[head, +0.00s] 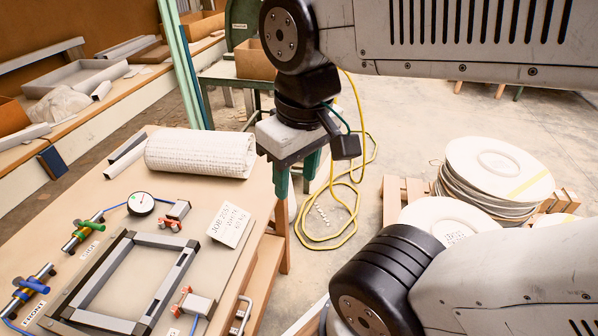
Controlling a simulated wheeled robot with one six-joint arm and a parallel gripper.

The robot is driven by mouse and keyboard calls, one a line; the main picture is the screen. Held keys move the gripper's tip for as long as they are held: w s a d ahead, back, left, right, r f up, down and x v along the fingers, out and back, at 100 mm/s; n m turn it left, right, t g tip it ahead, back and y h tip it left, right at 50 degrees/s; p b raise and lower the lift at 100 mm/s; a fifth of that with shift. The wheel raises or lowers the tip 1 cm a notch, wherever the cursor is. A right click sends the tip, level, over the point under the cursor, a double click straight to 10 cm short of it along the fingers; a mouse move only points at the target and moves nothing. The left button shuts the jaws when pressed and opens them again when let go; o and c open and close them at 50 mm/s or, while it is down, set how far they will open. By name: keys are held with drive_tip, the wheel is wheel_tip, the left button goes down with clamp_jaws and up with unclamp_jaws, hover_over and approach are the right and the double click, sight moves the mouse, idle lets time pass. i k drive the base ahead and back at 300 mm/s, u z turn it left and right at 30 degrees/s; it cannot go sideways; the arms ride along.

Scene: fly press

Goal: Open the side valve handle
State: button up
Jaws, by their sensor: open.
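A valve with a green handle (90,225) sits at the left of the workbench; the small label (88,252) beside it is too small to read surely. A second valve with a blue handle (34,286) is nearer, beside a label that appears to read FRONT (32,311). Which way either handle stands to its pipe is hard to tell. My gripper (296,180) points down with its green fingers apart and empty. It is at the bench's right edge, well to the right of both valves.
On the bench are a pressure gauge (141,203), a metal frame (177,267), red clamps (170,217), a job card (230,226) and a white textured roll (201,154). A yellow hose (352,187) lies on the floor. Stacked white discs (498,170) stand at right.

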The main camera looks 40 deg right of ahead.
sight(77, 222)
drive_tip(key=u, duration=1.4)
drive_tip(key=k, duration=0.75)
drive_tip(key=z, duration=0.6)
drive_tip(key=i, duration=1)
drive_tip(key=z, duration=0.05)
